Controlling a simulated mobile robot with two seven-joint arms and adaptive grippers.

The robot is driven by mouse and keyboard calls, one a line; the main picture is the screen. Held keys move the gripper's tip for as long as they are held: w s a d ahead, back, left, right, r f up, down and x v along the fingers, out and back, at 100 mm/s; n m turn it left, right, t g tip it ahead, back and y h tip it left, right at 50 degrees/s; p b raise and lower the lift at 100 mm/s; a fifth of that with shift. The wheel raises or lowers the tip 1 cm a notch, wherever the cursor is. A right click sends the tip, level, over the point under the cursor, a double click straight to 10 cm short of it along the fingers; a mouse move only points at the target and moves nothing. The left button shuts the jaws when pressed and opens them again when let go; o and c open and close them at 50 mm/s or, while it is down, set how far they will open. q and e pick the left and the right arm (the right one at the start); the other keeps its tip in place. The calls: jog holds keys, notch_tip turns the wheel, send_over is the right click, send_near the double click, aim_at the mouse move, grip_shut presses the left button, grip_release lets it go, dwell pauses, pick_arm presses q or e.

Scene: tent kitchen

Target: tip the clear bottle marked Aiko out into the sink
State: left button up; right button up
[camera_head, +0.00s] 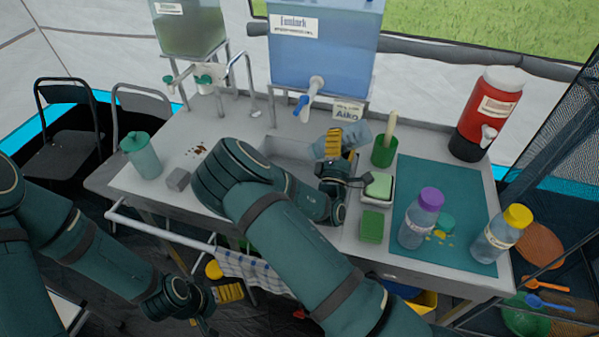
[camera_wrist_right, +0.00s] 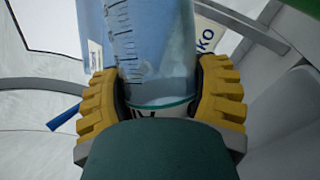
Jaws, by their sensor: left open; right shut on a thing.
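My right gripper (camera_head: 334,146) is shut on a clear bluish bottle (camera_head: 356,135) over the sink (camera_head: 285,150). The bottle looks tilted, its far end to the right; its mouth and contents cannot be made out. In the right wrist view the yellow fingers (camera_wrist_right: 160,105) sit on both sides of the clear bottle (camera_wrist_right: 165,75). A white Aiko label (camera_head: 347,110) shows just behind the bottle; I cannot tell whether it is fixed to it. My arm hides much of the sink. My left gripper (camera_head: 222,281) is open and empty, low beside the counter.
A blue water tank (camera_head: 325,55) with a tap stands behind the sink. A green cup (camera_head: 384,152), soap dish (camera_head: 378,187) and sponge (camera_head: 372,227) sit right of it. Purple-capped (camera_head: 420,220) and yellow-capped (camera_head: 502,235) bottles stand on a teal mat (camera_head: 412,172). A red dispenser (camera_head: 487,115) stands behind.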

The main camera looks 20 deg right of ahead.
jog(key=m, duration=0.1)
jog(key=m+g+h, duration=0.1)
jog(key=shift+s+d+f+m, duration=0.2)
jog(key=shift+d+f+m, duration=0.1)
jog(key=shift+d+f, duration=0.1)
jog(key=shift+d+r+m+g+h+p, duration=0.25)
jog(key=shift+r+m+g+h+p, duration=0.15)
jog(key=shift+m+g+p, duration=0.4)
jog(key=shift+w+a+f+m+g+y+b, duration=0.15)
jog(key=shift+f+m+g+y+b, duration=0.65)
jog(key=shift+m, duration=2.45)
jog(key=shift+a+f+m+g+y+b, duration=0.3)
jog(key=shift+m+g+y, duration=0.9)
jog(key=shift+m, duration=2.1)
jog(key=shift+w+a+f+m+g+y+b, duration=0.1)
jog(key=shift+f+m+g+y+b, duration=0.5)
jog(key=shift+m, duration=2.65)
jog(key=shift+f+g+y+p, duration=0.1)
jog(key=shift+g+y+p, duration=0.2)
jog(key=shift+y, duration=0.1)
